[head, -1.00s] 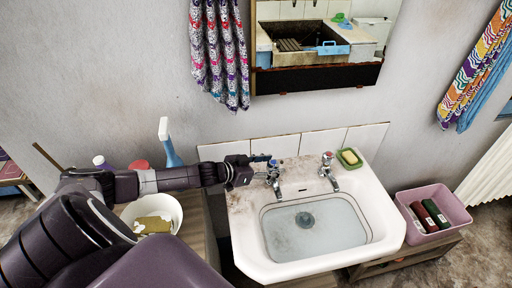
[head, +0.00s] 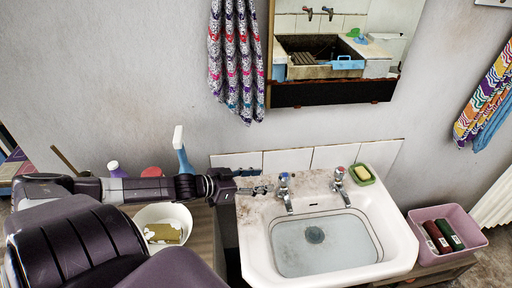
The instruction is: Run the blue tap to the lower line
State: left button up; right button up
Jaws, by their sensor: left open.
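The blue tap (head: 284,180) stands on the back left of the white washbasin (head: 403,238), with a blue mark on its head. My left gripper (head: 266,189) is open and empty just left of the blue tap. Its fingers point at the tap, with what looks like a small gap. Water (head: 325,246) lies in the bowl over the drain. My right gripper is not in view.
A red-marked tap (head: 339,180) and a soap dish (head: 362,174) stand to the right. A spray bottle (head: 183,155) and a white bowl (head: 150,214) are near my left arm. A pink tub (head: 462,213) stands right of the basin. A mirror hangs above.

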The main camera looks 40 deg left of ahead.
pick_arm(q)
jog(key=shift+s+a+r, duration=0.15)
jog(key=shift+s+r, duration=0.1)
jog(key=shift+s, duration=0.15)
dwell(0.4)
dwell(0.9)
jog(key=shift+f, duration=0.1)
